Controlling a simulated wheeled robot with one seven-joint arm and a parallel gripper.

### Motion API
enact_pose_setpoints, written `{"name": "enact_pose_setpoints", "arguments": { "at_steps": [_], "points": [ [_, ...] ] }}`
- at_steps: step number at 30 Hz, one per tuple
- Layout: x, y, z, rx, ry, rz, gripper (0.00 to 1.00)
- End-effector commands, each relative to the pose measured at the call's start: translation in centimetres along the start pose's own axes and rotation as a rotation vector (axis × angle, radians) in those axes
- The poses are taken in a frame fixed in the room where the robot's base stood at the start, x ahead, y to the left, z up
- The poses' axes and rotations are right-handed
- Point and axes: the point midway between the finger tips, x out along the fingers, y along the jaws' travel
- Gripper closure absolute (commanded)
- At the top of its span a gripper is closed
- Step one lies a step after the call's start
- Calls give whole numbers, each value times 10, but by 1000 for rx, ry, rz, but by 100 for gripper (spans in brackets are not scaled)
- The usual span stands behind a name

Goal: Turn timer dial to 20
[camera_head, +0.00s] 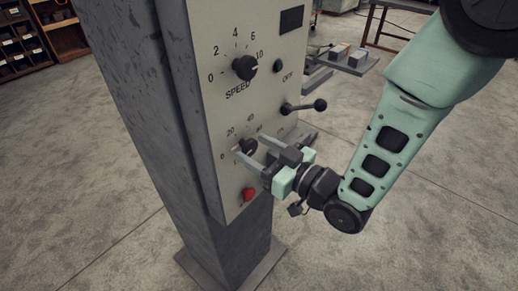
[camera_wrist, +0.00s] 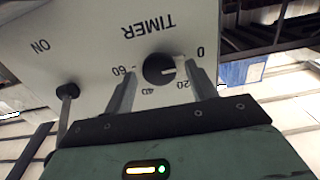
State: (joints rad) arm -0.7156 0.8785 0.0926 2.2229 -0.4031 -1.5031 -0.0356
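The timer dial is a dark round knob (camera_wrist: 158,69) on the pale control panel, below the upside-down word TIMER in the wrist view. Its scale reads 0, 20, 40, 60. A light mark on the knob's right side appears to point between 0 and 20. In the head view the dial (camera_head: 249,146) sits low on the panel, partly behind my fingers. My gripper (camera_head: 257,150) is at the panel with its fingers open, one on each side of the knob. In the wrist view my gripper (camera_wrist: 163,72) shows small gaps beside the knob; contact cannot be told.
Above the timer are a speed knob (camera_head: 244,68), a dark green button (camera_head: 278,66) and a lever with a black ball (camera_head: 320,105). A red button (camera_head: 249,194) is below.

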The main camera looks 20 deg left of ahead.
Motion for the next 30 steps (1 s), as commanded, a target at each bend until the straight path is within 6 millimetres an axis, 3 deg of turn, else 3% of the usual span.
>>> {"name": "enact_pose_setpoints", "arguments": {
  "at_steps": [1,4,17,30],
  "points": [
    [0,0,0,0,0,0,58],
    [0,0,0,0,0,0,85],
    [0,1,1,68,4,1,85],
    [-1,4,3,422,5,2,85]
  ]
}}
